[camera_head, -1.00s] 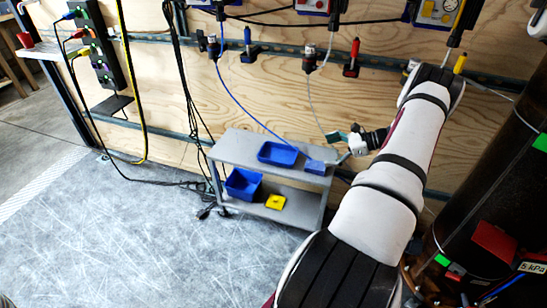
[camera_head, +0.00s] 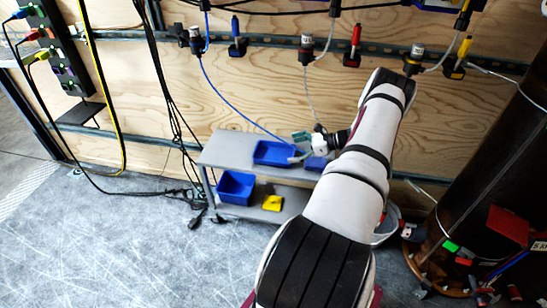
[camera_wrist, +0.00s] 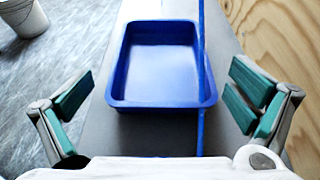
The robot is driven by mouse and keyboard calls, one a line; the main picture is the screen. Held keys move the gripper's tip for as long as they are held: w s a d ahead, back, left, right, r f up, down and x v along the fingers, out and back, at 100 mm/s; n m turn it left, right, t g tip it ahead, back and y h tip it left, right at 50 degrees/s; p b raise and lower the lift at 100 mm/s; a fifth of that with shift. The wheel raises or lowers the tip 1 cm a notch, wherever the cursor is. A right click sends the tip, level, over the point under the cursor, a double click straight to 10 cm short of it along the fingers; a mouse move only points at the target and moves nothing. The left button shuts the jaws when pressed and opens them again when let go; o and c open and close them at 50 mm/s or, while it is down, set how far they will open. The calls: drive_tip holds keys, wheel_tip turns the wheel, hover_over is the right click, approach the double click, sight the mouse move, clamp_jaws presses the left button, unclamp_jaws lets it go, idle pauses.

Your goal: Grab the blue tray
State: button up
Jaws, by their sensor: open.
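The blue tray (camera_head: 273,153) is a shallow rectangular tray on the top shelf of a grey cart. In the wrist view the tray (camera_wrist: 160,103) lies ahead, between and beyond my gripper's green-padded fingers. My gripper (camera_wrist: 160,108) is open and empty, with a finger on each side and apart from the tray. In the head view my gripper (camera_head: 303,143) is at the right end of the tray, above the shelf. A blue hose (camera_wrist: 201,80) runs along the tray's right side in the wrist view.
The grey cart (camera_head: 225,150) stands against a plywood wall (camera_head: 130,150). A deeper blue bin (camera_head: 236,187) and a yellow item (camera_head: 272,203) are on its lower shelf. A small blue item (camera_head: 316,163) lies right of the tray. Cables hang on the left.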

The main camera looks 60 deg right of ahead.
sight(276, 156)
drive_tip(key=shift+b+x, duration=0.95)
drive_tip(key=shift+x, duration=2.6)
drive_tip(key=c, duration=0.9)
